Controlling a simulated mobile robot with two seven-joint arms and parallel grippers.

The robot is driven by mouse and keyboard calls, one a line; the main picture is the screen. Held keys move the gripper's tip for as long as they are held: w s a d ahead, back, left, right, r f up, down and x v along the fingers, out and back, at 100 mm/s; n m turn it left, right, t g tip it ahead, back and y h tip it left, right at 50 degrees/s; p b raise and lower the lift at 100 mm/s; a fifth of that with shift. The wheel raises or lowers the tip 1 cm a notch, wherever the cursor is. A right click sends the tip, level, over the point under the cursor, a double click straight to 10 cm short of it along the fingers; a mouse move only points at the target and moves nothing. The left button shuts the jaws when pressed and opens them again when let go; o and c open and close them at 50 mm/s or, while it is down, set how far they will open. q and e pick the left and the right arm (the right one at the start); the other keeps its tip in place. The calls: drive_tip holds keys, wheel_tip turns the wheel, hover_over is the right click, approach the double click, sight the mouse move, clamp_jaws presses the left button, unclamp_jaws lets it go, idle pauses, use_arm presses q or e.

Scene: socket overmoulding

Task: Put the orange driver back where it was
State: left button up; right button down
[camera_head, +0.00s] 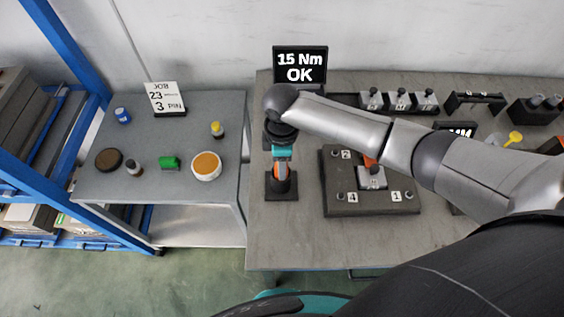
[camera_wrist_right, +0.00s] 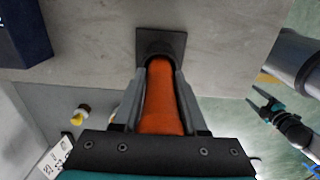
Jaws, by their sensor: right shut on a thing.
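The orange driver (camera_wrist_right: 160,100) is between the two grey fingers of my right gripper (camera_wrist_right: 160,92) in the right wrist view. The gripper is shut on it. The driver's far end meets the round socket of a black square stand (camera_wrist_right: 176,43); whether it is fully seated I cannot tell. In the head view my right gripper (camera_head: 281,162) points down over the same stand (camera_head: 283,193), with a little orange showing below it. My left gripper (camera_wrist_right: 268,106) shows small at the right of the wrist view, over the floor, its jaws apart and empty.
A dark fixture block (camera_head: 400,203) with numbered corners lies right of the stand, partly under my right arm. A display (camera_head: 300,66) reads "15 Nm OK" behind. A side table (camera_head: 120,200) on the left holds small pots. Bench is clear before the stand.

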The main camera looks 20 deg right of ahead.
drive_tip(key=shift+f, duration=0.15)
drive_tip(key=shift+c, duration=2.2)
unclamp_jaws()
wheel_tip(320, 180, up, 12)
drive_tip(key=shift+r+p, duration=0.2)
drive_tip(key=shift+p, duration=0.65)
drive_tip(key=shift+s+f, duration=0.1)
